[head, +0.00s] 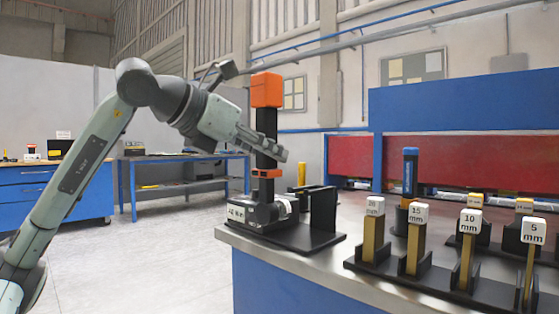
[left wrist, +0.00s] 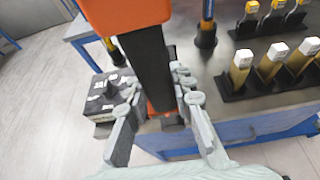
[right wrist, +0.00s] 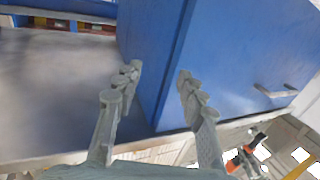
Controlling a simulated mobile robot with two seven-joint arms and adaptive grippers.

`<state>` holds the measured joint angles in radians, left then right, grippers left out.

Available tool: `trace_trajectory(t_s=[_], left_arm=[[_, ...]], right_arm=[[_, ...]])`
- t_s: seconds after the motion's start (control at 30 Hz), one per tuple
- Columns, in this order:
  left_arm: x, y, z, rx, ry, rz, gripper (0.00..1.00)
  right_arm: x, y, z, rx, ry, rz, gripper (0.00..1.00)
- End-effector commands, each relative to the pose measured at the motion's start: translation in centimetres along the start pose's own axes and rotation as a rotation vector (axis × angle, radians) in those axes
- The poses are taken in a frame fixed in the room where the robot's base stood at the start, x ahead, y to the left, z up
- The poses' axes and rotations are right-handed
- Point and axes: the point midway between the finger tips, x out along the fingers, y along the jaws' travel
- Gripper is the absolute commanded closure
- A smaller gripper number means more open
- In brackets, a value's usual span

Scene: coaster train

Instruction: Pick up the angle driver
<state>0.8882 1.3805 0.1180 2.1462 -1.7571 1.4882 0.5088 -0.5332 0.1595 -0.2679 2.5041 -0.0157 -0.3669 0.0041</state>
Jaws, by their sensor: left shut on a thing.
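The angle driver (head: 266,92) is a tall upright tool with an orange top block, a black shaft and an orange band lower down. It stands at the left end of the grey table, its lower end at a black stand (head: 297,238). My left gripper (head: 278,151) is closed around the black shaft, below the orange top. In the left wrist view the fingers (left wrist: 158,97) lie on both sides of the shaft (left wrist: 148,65). I cannot tell whether the tool's base is clear of the stand. My right gripper (right wrist: 158,75) is open and empty.
Several labelled sockets on yellow posts, such as the 10 mm one (head: 470,222), stand in black holders on the right. The right wrist view shows a blue cabinet (right wrist: 235,55) beyond the fingers.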

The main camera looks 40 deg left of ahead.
Motion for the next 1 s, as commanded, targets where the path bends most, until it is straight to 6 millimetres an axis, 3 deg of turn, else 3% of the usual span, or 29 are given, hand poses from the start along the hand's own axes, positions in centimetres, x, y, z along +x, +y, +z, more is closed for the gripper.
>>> trace_trajectory(t_s=[0.23, 0.43, 0.7, 1.0], left_arm=[[-2.2, 0.1, -0.8, 0.000, -0.011, 0.003, 1.00], [-4.6, 0.1, -1.8, 0.000, -0.012, 0.002, 1.00], [-6.7, 0.1, -2.5, -0.001, -0.011, 0.001, 1.00], [-6.9, 0.1, -2.5, -0.001, -0.010, 0.001, 1.00]], right_arm=[[-0.9, -2.3, -5.9, 0.053, 0.299, -0.044, 0.60], [-2.1, -2.0, -9.1, 0.057, 0.518, -0.039, 0.60], [-3.2, -1.5, -10.9, 0.052, 0.655, -0.030, 0.60], [-3.4, -1.4, -11.2, 0.051, 0.674, -0.029, 0.60]])
